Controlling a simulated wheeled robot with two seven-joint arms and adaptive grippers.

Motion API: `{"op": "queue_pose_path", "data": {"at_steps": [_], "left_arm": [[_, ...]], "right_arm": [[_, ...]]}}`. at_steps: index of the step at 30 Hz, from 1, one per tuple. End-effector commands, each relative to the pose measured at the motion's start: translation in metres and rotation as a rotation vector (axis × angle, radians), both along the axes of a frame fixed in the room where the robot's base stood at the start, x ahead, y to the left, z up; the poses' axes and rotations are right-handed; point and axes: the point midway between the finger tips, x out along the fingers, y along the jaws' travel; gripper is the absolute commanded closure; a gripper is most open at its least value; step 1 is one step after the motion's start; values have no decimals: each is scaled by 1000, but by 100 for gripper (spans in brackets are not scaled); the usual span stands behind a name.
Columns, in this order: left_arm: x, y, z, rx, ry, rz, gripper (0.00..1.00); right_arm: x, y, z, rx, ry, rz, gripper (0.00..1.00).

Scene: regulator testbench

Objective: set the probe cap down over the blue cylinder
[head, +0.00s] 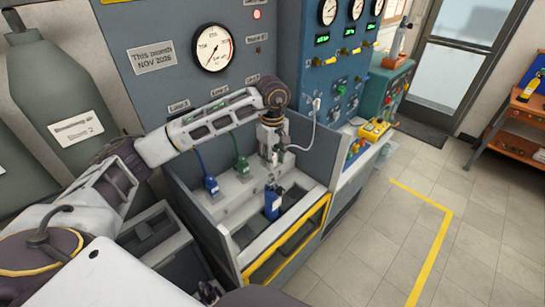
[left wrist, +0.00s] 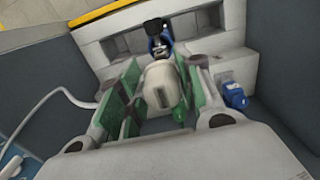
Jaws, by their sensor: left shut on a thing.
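My left gripper (head: 273,157) is over the bench tray in the head view. In the left wrist view its green-padded fingers (left wrist: 160,98) are shut on a pale, rounded probe cap (left wrist: 161,84). The blue cylinder (head: 272,203) stands in the tray, lower in the head view than the gripper and apart from it. In the left wrist view the blue cylinder (left wrist: 157,44), with a black top, shows just beyond the cap and is partly hidden by it. The cap's underside is hidden. My right gripper is not seen.
A blue fitting (head: 211,184) and a green fitting (head: 241,165) stand on the grey bench (head: 225,203), left of the gripper. A white cable (head: 313,128) runs from near the gripper to the blue panel (head: 345,75). Grey side walls and a yellow-edged front (head: 290,247) enclose the tray.

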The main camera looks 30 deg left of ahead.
Motion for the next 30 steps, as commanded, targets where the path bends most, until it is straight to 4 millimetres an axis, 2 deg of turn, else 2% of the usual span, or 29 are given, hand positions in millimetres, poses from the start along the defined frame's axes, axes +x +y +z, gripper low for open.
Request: {"op": "queue_pose_path", "data": {"at_steps": [23, 30], "left_arm": [[0, 0, -39, -1, 0, 1, 90], [0, 0, -37, 0, -1, 1, 90]], "right_arm": [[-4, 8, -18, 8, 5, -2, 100], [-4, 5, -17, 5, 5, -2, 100]]}}
